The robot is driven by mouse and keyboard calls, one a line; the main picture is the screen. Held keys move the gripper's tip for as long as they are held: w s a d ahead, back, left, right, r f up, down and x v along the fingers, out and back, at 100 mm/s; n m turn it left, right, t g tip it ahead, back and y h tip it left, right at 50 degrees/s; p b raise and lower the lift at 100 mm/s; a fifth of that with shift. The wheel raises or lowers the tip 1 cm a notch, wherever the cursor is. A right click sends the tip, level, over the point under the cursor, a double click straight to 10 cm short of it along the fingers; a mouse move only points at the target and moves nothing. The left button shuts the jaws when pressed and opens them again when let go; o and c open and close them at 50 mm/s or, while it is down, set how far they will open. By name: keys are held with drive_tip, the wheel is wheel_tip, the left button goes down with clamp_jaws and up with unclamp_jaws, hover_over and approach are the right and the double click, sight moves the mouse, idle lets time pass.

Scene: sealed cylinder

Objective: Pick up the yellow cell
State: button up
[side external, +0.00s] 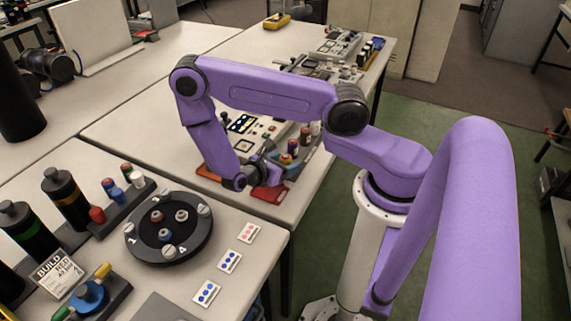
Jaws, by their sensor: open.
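My gripper (268,170) is low over the middle table, beside a tray with several small coloured cylinders. It is small and partly hidden in this view, and I see nothing held in it. The cylinders nearest it include one with a red-brown top (305,135) and one with a dark red and blue body (292,147). I cannot make out for sure which thing is the yellow cell. A yellow-ended piece (103,271) shows on the blue fixture at the front left, far from my gripper.
A round dark plate (168,228) with several studs stands on the near table. Left of it are a rack (125,205) of coloured cylinders and tall black cylinders (66,198). Several dotted cards (230,262) lie flat. A red block (270,194) lies below my gripper.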

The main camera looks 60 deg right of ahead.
drive_tip(key=shift+s+d+f, duration=0.1)
drive_tip(key=shift+d+f, duration=0.15)
drive_tip(key=shift+d, duration=0.25)
drive_tip(key=c, duration=1.1)
drive_tip(key=shift+r, duration=0.15)
